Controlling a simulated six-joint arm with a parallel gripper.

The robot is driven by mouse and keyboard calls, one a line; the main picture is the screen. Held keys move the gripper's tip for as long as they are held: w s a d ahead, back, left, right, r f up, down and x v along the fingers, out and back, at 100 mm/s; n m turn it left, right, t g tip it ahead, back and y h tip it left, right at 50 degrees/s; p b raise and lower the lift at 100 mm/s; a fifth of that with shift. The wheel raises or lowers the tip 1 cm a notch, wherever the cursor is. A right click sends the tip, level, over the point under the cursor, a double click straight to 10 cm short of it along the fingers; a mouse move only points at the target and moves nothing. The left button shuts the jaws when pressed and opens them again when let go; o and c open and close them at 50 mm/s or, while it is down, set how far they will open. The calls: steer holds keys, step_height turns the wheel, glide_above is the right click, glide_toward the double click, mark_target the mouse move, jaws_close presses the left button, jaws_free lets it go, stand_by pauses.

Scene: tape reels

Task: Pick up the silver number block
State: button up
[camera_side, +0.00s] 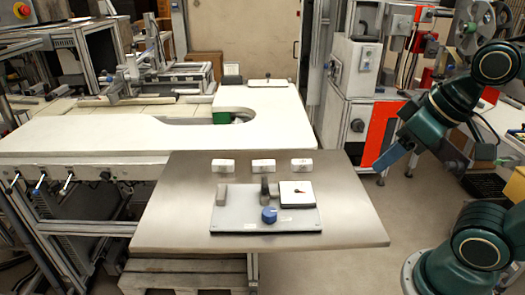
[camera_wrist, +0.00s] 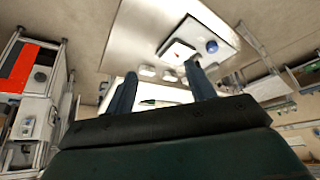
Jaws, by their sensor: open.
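A small silver-grey upright block (camera_side: 222,194) stands at the left of a light grey plate (camera_side: 240,222) on the metal table; I cannot read a number on it. Three small white blocks, left (camera_side: 223,165), middle (camera_side: 263,165) and right (camera_side: 302,165), lie in a row behind the plate, with faint marks too small to read. My gripper (camera_side: 395,179) is open and empty, off to the right of the table and well apart from the blocks. In the wrist view its two blue fingers (camera_wrist: 160,70) are spread, with the plate (camera_wrist: 228,36) beyond them.
The plate also bears a dark upright post (camera_side: 265,187), a blue round knob (camera_side: 269,215) and a white square panel (camera_side: 292,188) with a dark and red mark. A white workbench (camera_side: 90,135) stands behind left.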

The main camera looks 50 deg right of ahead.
steer(key=shift+c, duration=0.6)
steer(key=w+r+n+g+y, duration=0.15)
steer(key=w+n, duration=0.35)
steer(key=w, duration=0.9)
steer(key=w+d+f+n+y, duration=0.1)
steer(key=w+d+f+n, duration=0.1)
steer(key=w, duration=0.4)
steer(key=w+d+f+n+y, duration=0.1)
steer(key=w+d+f+n, duration=0.1)
steer(key=w, duration=0.5)
steer(key=shift+w+d+f+g, duration=0.25)
steer(key=shift+f+g, duration=0.2)
steer(key=shift+f, duration=0.15)
steer(key=shift+f, duration=0.1)
glide_above(273, 162)
steer(key=shift+w+f, duration=0.1)
steer(key=shift+f, duration=3.75)
